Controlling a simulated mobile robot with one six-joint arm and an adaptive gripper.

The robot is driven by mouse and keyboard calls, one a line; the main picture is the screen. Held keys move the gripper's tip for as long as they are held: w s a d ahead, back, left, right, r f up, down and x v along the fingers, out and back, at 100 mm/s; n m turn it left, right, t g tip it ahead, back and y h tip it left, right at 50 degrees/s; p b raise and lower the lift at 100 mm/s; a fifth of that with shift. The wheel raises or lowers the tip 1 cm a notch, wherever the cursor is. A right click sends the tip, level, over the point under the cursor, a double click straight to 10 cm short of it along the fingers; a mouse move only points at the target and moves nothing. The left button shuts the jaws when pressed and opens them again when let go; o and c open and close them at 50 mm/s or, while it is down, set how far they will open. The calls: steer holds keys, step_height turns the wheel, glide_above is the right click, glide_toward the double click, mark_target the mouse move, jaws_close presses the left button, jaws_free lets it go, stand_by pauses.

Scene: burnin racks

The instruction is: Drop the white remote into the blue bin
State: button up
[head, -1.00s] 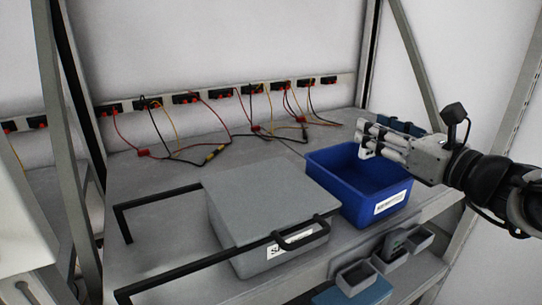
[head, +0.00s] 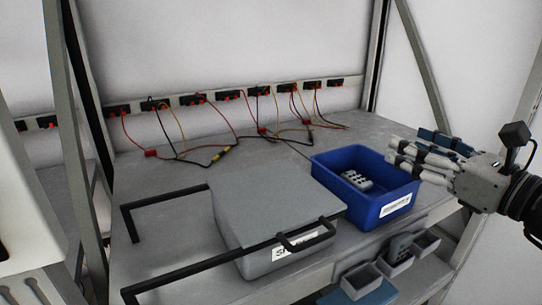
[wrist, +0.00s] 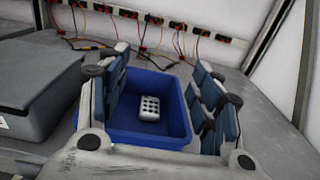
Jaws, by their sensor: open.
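The white remote (head: 357,180) lies inside the blue bin (head: 378,214), on its floor with its dark buttons facing up. In the wrist view the remote (wrist: 150,108) also shows in the bin (wrist: 160,139), apart from the bin's walls as seen there. My gripper (head: 397,152) is at the right side of the bin, near its right rim in the head view. Its fingers are spread apart and empty in the wrist view (wrist: 160,80), with the bin between them.
A grey lidded box (head: 280,207) with a black handle stands left of the bin. Black rails (head: 190,278) edge the shelf at left. Wired sockets (head: 230,95) line the back, with loose cables on the shelf. Small grey trays (head: 398,252) hang below the front edge.

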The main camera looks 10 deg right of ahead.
steer(key=v, duration=0.5)
steer(key=shift+s, duration=0.15)
